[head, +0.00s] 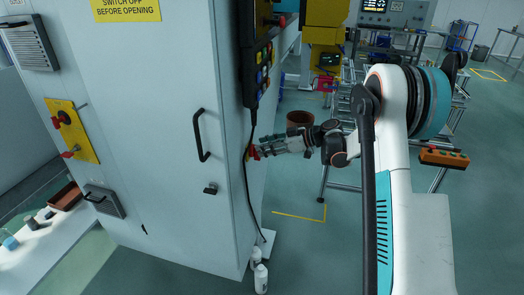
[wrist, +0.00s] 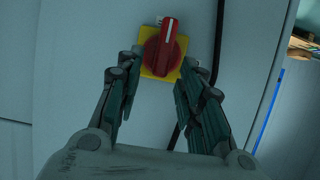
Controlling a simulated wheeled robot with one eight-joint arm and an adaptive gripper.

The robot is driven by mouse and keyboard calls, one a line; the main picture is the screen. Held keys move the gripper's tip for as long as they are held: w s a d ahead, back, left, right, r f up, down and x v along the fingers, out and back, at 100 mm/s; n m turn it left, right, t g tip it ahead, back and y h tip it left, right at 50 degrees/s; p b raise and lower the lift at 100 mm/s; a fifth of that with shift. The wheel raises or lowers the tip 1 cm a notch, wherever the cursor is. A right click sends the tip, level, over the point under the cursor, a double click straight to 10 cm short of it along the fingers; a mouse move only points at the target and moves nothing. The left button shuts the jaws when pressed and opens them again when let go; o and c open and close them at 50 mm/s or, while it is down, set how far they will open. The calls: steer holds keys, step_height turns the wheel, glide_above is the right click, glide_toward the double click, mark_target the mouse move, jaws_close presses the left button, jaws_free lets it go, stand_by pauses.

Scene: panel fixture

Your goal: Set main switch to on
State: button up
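The main switch is a red rotary knob (wrist: 166,42) on a yellow square plate on a pale grey panel. Its handle bar is near upright in the wrist view, leaning slightly right at the top, with a white line at the upper end. Any position lettering is not readable. My gripper (wrist: 161,64) is open, with one finger to each side of the knob's lower part; whether either touches is unclear. In the head view my gripper (head: 264,150) reaches the cabinet's right side, where a bit of the red and yellow switch (head: 251,153) shows and the rest is hidden.
The grey cabinet (head: 150,150) has a black door handle (head: 200,135) and another red knob on a yellow plate (head: 70,130) on its front. A pendant (head: 258,60) hangs near my gripper; its black cable runs beside the switch. White bottles (head: 260,276) stand on the floor.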

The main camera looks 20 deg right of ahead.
steer(key=shift+x, duration=0.9)
jaws_close()
steer(key=shift+w, duration=0.1)
steer(key=shift+w+d+f+m+g+y+b, duration=0.3)
steer(key=shift+m+g+y+b, duration=0.6)
steer(key=shift+m, duration=1.35)
steer(key=shift+w+d+f+m+g+y+b, duration=0.1)
steer(key=shift+w+f+m+g+y+b, duration=0.35)
steer(key=shift+m+y, duration=1.25)
steer(key=shift+w+d+f+m+g+y+b, duration=0.2)
steer(key=shift+f+m+g+y+b, duration=0.45)
steer(key=shift+m, duration=2.1)
steer(key=shift+r, duration=0.25)
